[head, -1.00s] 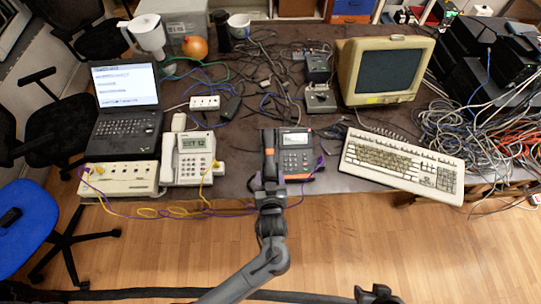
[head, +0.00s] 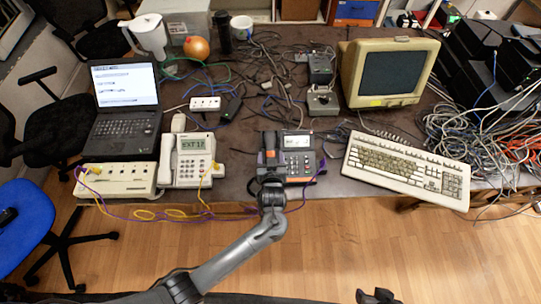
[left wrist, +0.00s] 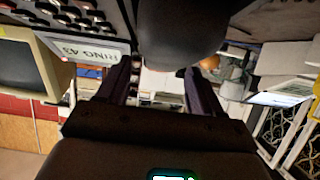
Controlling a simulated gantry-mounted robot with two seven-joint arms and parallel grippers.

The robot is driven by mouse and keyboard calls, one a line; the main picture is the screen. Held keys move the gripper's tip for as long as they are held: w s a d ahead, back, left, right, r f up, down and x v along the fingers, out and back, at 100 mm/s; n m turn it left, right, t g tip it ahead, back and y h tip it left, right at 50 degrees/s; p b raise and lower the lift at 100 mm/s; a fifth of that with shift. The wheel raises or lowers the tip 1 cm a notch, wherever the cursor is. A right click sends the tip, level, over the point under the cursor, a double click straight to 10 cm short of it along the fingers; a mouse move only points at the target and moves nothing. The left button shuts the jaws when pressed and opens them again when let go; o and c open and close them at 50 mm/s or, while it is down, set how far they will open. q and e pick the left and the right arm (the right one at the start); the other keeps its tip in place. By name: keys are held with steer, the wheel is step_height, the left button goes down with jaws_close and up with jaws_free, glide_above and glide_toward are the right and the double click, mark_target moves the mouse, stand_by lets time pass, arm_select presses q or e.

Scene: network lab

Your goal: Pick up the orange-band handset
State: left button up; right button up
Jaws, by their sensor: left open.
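The dark desk phone (head: 298,165) has a small lit display and an orange strip along its front edge. The dark handset with the orange band (head: 270,154) lies along its left side. My left gripper (head: 271,181) is at the handset's near end, at the front of the phone. In the left wrist view its two fingers (left wrist: 160,80) are apart. A large dark rounded end of the handset (left wrist: 183,32) is close beyond them, and the phone's display (left wrist: 98,48) is to the left. A dark part at the bottom edge may be my right gripper (head: 378,296); its fingers are unclear.
A white phone (head: 192,165) and a beige box (head: 115,180) are to the left. A beige keyboard (head: 405,168) lies to the right, a monitor (head: 388,70) behind it. Cables cover much of the table; yellow and purple ones hang along its front edge.

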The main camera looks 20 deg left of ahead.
arm_select(q)
steer(key=shift+w+a+f, duration=0.1)
steer(key=shift+w+f, duration=0.05)
steer(key=shift+w, duration=0.15)
